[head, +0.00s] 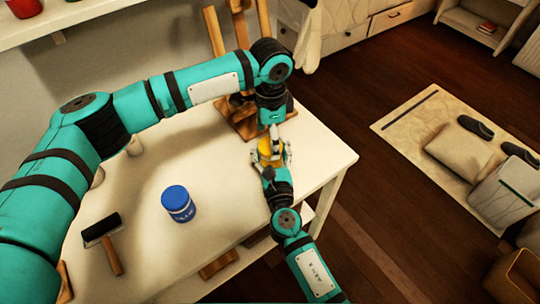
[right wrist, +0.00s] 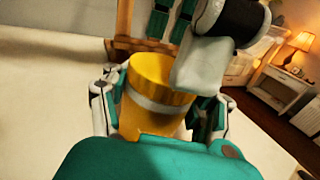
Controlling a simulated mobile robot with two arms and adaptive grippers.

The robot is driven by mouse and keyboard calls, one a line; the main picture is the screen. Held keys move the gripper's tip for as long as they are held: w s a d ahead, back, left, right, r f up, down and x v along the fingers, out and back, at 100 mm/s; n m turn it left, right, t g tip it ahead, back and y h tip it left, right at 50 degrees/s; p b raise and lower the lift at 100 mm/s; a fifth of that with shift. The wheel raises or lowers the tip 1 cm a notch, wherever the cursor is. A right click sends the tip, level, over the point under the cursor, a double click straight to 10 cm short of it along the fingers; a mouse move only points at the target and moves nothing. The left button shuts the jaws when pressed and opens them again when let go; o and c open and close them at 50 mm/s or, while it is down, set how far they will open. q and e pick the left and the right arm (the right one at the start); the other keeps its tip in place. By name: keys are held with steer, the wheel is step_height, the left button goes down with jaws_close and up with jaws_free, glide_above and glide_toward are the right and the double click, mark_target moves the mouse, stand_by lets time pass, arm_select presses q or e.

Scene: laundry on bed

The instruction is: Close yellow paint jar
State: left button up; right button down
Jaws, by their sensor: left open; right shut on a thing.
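The yellow paint jar (head: 268,149) is near the right end of the white table, partly hidden by my grippers. In the right wrist view the yellow jar (right wrist: 155,82) fills the middle, with a pale band around it. I cannot tell whether its upper part is a separate lid. My right gripper (head: 271,160) is shut on the jar, with fingers on both sides of it. My left gripper (head: 275,132) is open just above and beside the jar's top. In the right wrist view a pale part of it overlaps the jar's upper right edge.
A blue paint jar (head: 178,204) stands on the white table (head: 215,245). A black roller (head: 102,230) with a wooden handle lies to its left. A wooden easel (head: 218,50) stands behind the jar. The table between the blue jar and my right gripper is clear.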

arm_select(q)
steer(key=shift+f, duration=1.05)
steer(key=c, duration=1.2)
steer(key=m, duration=0.3)
steer(key=shift+c, duration=0.2)
steer(key=o, duration=1.3)
